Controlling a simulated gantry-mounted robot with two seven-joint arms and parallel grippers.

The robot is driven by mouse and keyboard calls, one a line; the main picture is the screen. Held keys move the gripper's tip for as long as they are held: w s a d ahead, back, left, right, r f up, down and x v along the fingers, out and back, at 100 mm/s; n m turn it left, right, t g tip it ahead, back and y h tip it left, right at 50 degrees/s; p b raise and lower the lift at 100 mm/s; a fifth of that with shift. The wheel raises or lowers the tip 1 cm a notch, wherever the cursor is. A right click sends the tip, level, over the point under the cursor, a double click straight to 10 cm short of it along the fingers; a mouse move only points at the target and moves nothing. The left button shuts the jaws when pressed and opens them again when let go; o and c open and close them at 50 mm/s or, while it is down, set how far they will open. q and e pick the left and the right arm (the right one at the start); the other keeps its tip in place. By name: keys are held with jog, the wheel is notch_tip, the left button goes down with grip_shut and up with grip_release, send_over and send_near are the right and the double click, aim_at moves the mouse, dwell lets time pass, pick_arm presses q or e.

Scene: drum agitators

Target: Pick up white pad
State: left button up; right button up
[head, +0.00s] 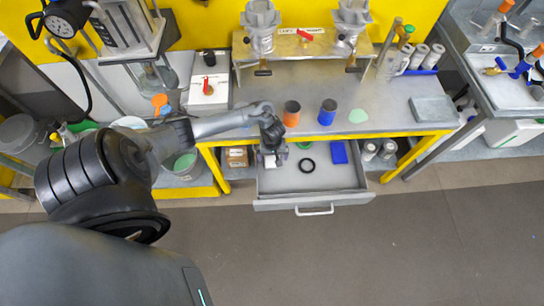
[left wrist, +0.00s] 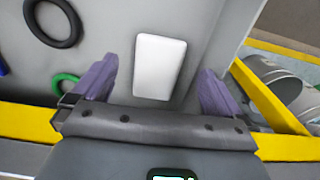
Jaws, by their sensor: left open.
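The white pad (left wrist: 159,62) lies flat on the drawer floor in the left wrist view. It is a rounded rectangle and shows whole there. My left gripper (left wrist: 157,84) is open, with one purple finger on each side of the pad in that view; neither finger appears to touch it. In the head view my left gripper (head: 271,157) reaches down over the left part of the open drawer (head: 325,182) and covers most of the pad. My right gripper is not in view.
The drawer also holds a black ring (head: 306,165), a green ring (head: 304,146) and a blue block (head: 338,152). The workbench (head: 385,112) overhangs the drawer's back, with orange (head: 292,113) and blue (head: 327,112) cups on it. Floor in front is clear.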

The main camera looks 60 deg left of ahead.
aim_at(272, 163)
pick_arm(q)
notch_tip(272, 163, down, 5)
jog(key=b, duration=0.3)
jog(key=c, duration=1)
jog(key=shift+c, duration=0.2)
jog(key=shift+r, duration=0.15)
